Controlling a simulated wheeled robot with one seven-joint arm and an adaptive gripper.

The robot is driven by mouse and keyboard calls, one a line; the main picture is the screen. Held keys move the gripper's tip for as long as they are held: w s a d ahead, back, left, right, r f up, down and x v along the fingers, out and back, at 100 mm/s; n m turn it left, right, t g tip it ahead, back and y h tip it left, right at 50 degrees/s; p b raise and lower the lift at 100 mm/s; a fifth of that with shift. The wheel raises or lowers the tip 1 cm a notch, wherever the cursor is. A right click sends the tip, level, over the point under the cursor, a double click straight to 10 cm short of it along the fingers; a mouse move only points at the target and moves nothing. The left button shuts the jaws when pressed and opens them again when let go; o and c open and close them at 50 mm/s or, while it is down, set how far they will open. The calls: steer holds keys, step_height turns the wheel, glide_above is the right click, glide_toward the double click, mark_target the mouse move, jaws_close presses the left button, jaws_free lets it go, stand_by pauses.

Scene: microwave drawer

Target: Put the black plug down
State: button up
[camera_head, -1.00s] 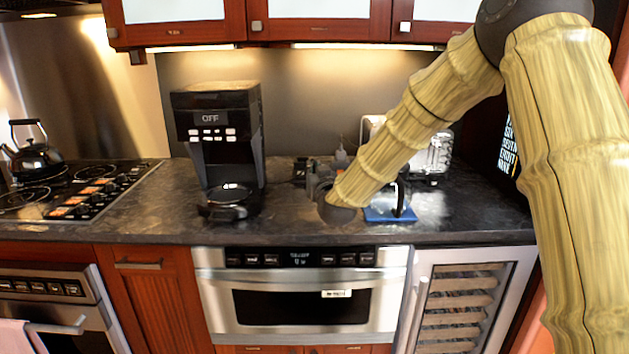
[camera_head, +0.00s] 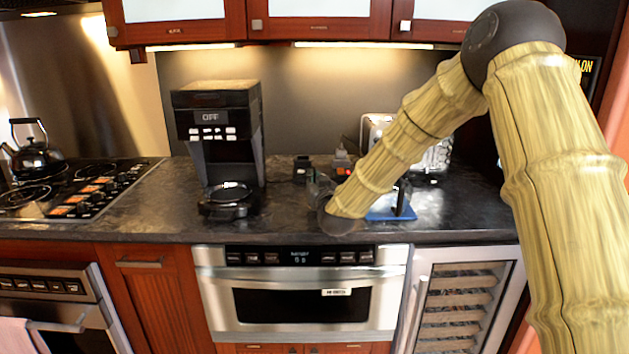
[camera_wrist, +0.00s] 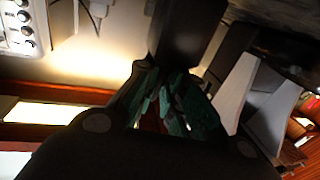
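A small black block (camera_head: 302,169), which I take to be the black plug, stands upright at the back of the dark counter. My gripper (camera_head: 317,184) is just right of it and in front, below its top; a narrow gap seems to separate them. In the wrist view, my dark gripper with greenish finger parts (camera_wrist: 172,105) fills the middle. A black block (camera_wrist: 188,35) lies straight beyond the fingertips and looks like the same thing. Shadow hides whether the fingers touch it or how far apart they are.
A coffee maker (camera_head: 216,140) stands left of the black block. A grey piece with a red spot (camera_head: 342,162) is to its right, near a toaster (camera_head: 437,152). A blue stand (camera_head: 390,212) lies partly behind my arm. The counter front between coffee maker and gripper is clear.

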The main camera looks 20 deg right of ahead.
steer(key=o, duration=0.5)
steer(key=shift+c, duration=0.2)
steer(key=shift+r, duration=0.2)
steer(key=shift+s+f, duration=0.1)
steer(key=shift+s, duration=0.25)
steer(key=s, duration=0.7)
steer(key=s+b, duration=0.1)
steer(key=s, duration=0.3)
steer(key=shift+s+a, duration=0.15)
steer(key=shift+a, duration=0.25)
